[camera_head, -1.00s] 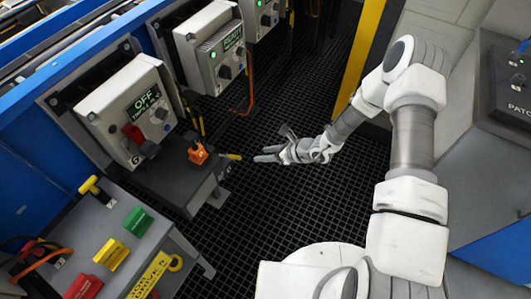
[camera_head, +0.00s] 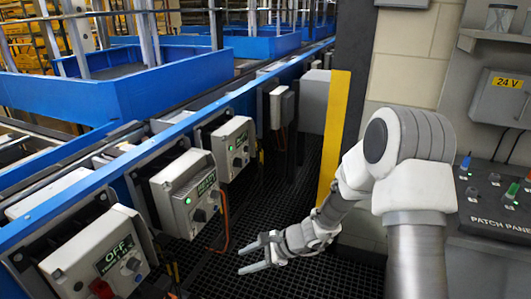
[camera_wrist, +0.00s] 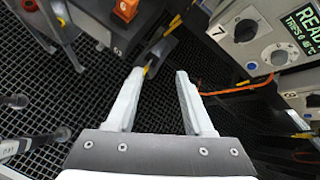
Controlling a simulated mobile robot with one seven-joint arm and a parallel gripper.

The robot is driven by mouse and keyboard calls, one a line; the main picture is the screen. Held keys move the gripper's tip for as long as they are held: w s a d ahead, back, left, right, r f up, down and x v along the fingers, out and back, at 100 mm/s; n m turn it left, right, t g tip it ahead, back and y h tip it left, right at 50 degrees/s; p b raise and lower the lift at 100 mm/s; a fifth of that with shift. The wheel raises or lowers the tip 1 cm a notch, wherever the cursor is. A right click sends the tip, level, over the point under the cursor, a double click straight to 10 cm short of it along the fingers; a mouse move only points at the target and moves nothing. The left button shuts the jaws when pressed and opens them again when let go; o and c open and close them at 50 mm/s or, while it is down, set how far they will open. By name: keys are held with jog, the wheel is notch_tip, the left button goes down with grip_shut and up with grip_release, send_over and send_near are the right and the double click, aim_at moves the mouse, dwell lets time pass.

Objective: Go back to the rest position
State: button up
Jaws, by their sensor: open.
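My gripper (camera_head: 254,257) is open and empty in the head view, with its fingers pointing left over the dark grated floor. It also shows in the wrist view (camera_wrist: 158,95), its two pale fingers apart with nothing between them. My arm reaches in from the right of the head view, bent at the elbow. The gripper is clear of the control boxes and touches nothing that I can see.
Grey control boxes line the blue conveyor: one reading OFF (camera_head: 95,260), one with a green light (camera_head: 186,196), another behind (camera_head: 232,147). A yellow post (camera_head: 334,135) stands behind my arm. A patch panel (camera_head: 497,205) is at right. An orange part (camera_wrist: 126,9) tops the wrist view.

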jog(key=s+d+r+n+h+p, duration=0.1)
jog(key=s+d+r+n+h, duration=0.1)
jog(key=s+d+r+n, duration=0.45)
jog(key=s+d+r+n+t+h+p, duration=0.15)
jog(key=s+r, duration=0.25)
jog(key=r, duration=0.6)
jog(key=s+d+r+n+g+h+p, duration=0.1)
jog(key=s+d+r+n+h, duration=0.3)
jog(key=r, duration=0.5)
jog(key=s+d+r+n+t+h, duration=0.2)
jog(key=s+d+r+n+t, duration=0.1)
jog(key=s+d+r, duration=0.2)
jog(key=s+d, duration=0.2)
jog(key=s, duration=0.1)
jog(key=shift+s+r+n+p, duration=0.15)
jog(key=shift+s+n+p, duration=0.05)
jog(key=shift+n+p, duration=0.15)
jog(key=shift+a, duration=0.2)
